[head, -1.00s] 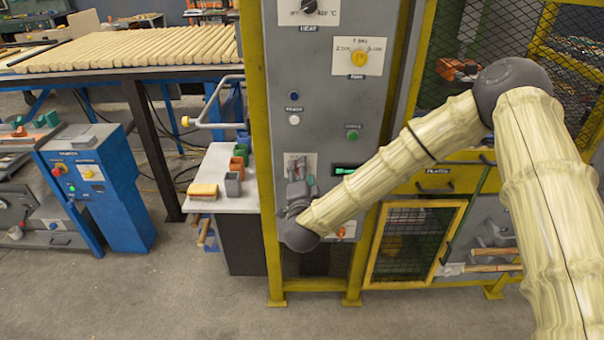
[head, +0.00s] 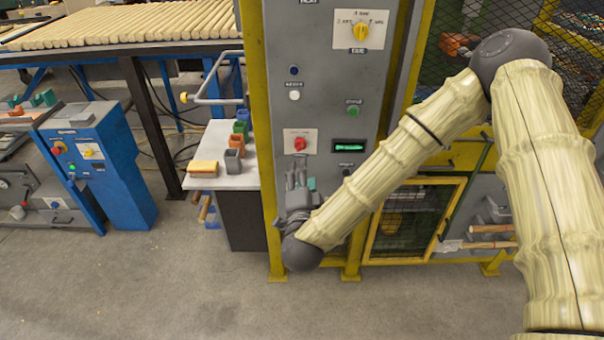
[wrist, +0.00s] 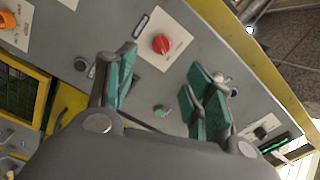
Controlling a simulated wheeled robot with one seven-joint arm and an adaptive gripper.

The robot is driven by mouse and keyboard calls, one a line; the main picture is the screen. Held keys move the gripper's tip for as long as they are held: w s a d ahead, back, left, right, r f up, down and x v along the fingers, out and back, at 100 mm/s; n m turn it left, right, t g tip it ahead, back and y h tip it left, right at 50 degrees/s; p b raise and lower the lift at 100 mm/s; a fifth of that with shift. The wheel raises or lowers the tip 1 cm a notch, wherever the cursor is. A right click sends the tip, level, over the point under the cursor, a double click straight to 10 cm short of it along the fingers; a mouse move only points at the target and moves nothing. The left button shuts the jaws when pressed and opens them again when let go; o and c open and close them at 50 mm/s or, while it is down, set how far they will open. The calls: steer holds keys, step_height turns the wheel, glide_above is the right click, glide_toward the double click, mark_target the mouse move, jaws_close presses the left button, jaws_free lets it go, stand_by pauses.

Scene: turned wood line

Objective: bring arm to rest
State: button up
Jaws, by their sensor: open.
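My gripper (head: 298,178) is in front of the lower part of a grey control panel (head: 325,90) in the head view, below a red knob (head: 299,144) on a white plate. In the wrist view my gripper (wrist: 163,82) has its two teal-padded fingers spread apart, with nothing between them. Behind them the panel face shows the red knob (wrist: 161,43) and a green button (wrist: 161,110). My arm reaches in from the right, bent at a dark elbow joint, and slopes down to the wrist. Whether the fingers touch the panel cannot be told.
Yellow posts (head: 254,130) frame the panel, with a mesh door (head: 410,222) beside it. A white side table (head: 232,180) holds a yellow-and-red block and small coloured bins. A blue control box (head: 115,165) stands left. The floor (head: 180,285) in front is clear.

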stand_by(0.3)
steer(key=s+d+f+n+g+y, duration=0.1)
steer(key=s+d+f+n+g, duration=0.15)
steer(key=s+f, duration=0.45)
steer(key=s+d+f+n+g+y, duration=0.15)
steer(key=s+f+n+g, duration=0.25)
steer(key=f, duration=0.6)
steer(key=s+d+f+n+g, duration=0.25)
steer(key=s+f, duration=0.25)
steer(key=f, duration=0.4)
steer(key=s+d+f+n+g+h, duration=0.1)
steer(key=s+d+f+g, duration=0.3)
steer(key=s+d, duration=0.4)
steer(key=s+d+f+n+g+h, duration=0.1)
steer(key=s+d+f+n+g, duration=0.2)
steer(key=s, duration=1.2)
steer(key=d+f+g, duration=0.2)
steer(key=d, duration=0.3)
steer(key=shift+s+n, duration=0.2)
steer(key=shift+n, duration=0.1)
steer(key=shift+h, duration=0.25)
